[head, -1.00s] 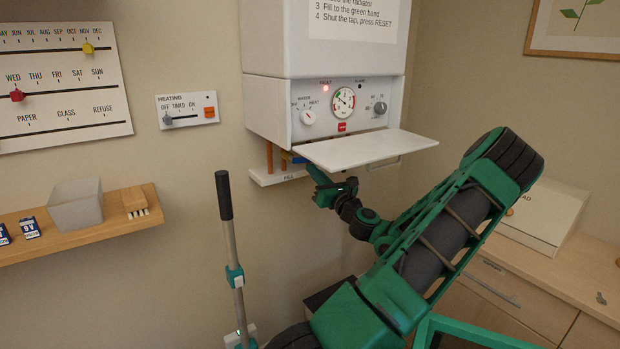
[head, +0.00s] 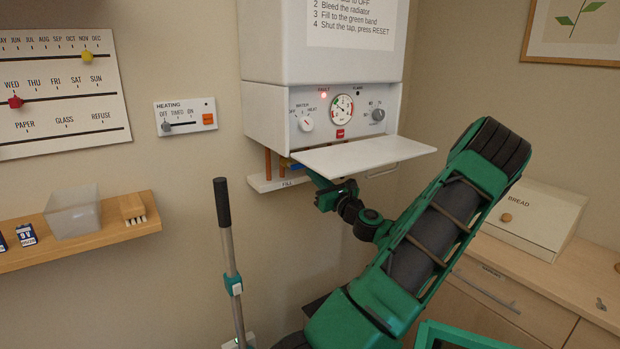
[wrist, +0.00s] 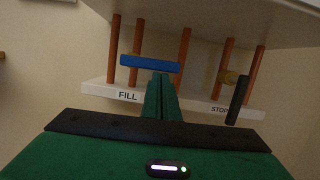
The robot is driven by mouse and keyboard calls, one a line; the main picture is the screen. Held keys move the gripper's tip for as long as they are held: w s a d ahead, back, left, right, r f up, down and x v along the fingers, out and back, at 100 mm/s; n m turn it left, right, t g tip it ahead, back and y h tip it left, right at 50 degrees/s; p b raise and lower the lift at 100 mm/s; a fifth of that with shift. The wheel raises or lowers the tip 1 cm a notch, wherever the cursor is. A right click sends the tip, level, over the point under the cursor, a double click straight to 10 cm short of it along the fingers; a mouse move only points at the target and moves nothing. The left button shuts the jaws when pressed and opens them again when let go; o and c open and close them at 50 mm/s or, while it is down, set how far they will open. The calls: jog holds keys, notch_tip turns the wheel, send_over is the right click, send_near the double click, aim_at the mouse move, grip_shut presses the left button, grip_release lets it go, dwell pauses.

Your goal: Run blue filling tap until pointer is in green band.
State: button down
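The blue filling tap (wrist: 150,64) has a bar handle lying crosswise in front of the copper pipes, above the FILL label (wrist: 128,96). In the head view only a bit of the blue tap (head: 296,167) shows under the boiler. My gripper (wrist: 161,84) has its two green fingers together, tips at the blue handle's lower edge; I cannot tell whether they touch it. In the head view my gripper (head: 318,178) is under the flap, its tips partly hidden. The pressure gauge (head: 341,108) has coloured bands on its dial; its pointer is too small to read surely.
The open white flap (head: 365,154) juts out just above my gripper. A black-handled STOP valve (wrist: 237,100) is right of the blue tap. The red FAULT lamp (head: 324,95) is lit. A grey pole (head: 228,245) stands left of my arm.

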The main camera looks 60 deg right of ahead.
jog(key=s+a+f, duration=0.4)
jog(key=s+f, duration=0.2)
jog(key=s, duration=0.2)
jog(key=shift+s+a+f, duration=0.2)
jog(key=shift+s+f, duration=0.05)
